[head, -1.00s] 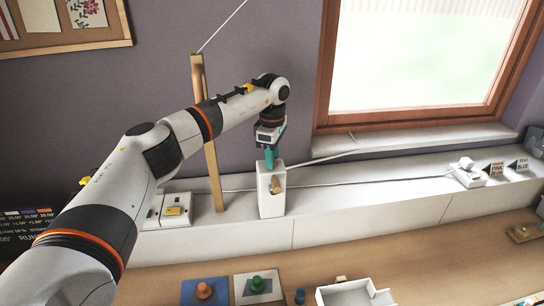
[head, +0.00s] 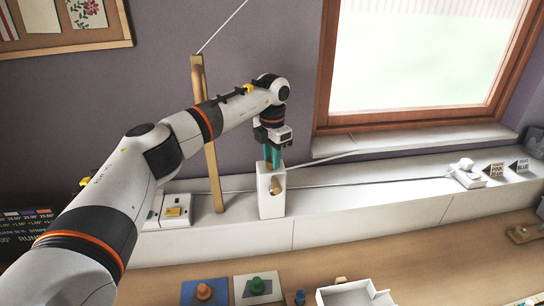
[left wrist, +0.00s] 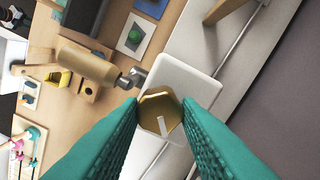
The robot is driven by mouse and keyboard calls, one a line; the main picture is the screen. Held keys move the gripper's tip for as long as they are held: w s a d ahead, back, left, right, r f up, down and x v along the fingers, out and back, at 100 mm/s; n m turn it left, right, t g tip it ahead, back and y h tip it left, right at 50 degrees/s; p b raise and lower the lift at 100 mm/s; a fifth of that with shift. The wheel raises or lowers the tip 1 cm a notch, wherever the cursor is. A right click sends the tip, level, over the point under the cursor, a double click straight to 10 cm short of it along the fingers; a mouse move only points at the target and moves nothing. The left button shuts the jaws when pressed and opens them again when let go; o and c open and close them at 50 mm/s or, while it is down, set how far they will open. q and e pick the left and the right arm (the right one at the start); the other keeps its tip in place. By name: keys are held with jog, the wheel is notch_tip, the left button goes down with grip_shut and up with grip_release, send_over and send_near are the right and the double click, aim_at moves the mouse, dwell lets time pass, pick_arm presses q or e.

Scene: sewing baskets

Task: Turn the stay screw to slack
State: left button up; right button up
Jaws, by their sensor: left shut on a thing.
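The stay screw (left wrist: 162,112) is a brass hexagonal head with a pale line on its top face, seen in the left wrist view. It sits on top of a white upright block (head: 271,205), which stands on the white ledge in the head view. My left gripper (head: 272,158) points straight down over the block. Its teal fingers (left wrist: 160,125) are shut on the brass head, one on each side. In the head view the fingers mostly hide the head. My right gripper is not in view.
A wooden pole (head: 211,150) stands on the ledge left of the block, with a white cord rising from its top. Pale lines run along the ledge toward a white fitting (head: 470,180). A white switch box (head: 177,212) is at left. A white tray (head: 350,293) stands on the table.

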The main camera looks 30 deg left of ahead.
pick_arm(q)
jog(key=n, duration=0.5)
jog(key=shift+r+n, duration=0.2)
jog(key=shift+n, duration=0.1)
jog(key=shift+w+a+n, duration=0.1)
jog(key=shift+n, duration=2.1)
jog(key=o, duration=0.9)
jog(key=shift+o, duration=0.4)
jog(key=shift+f, duration=0.1)
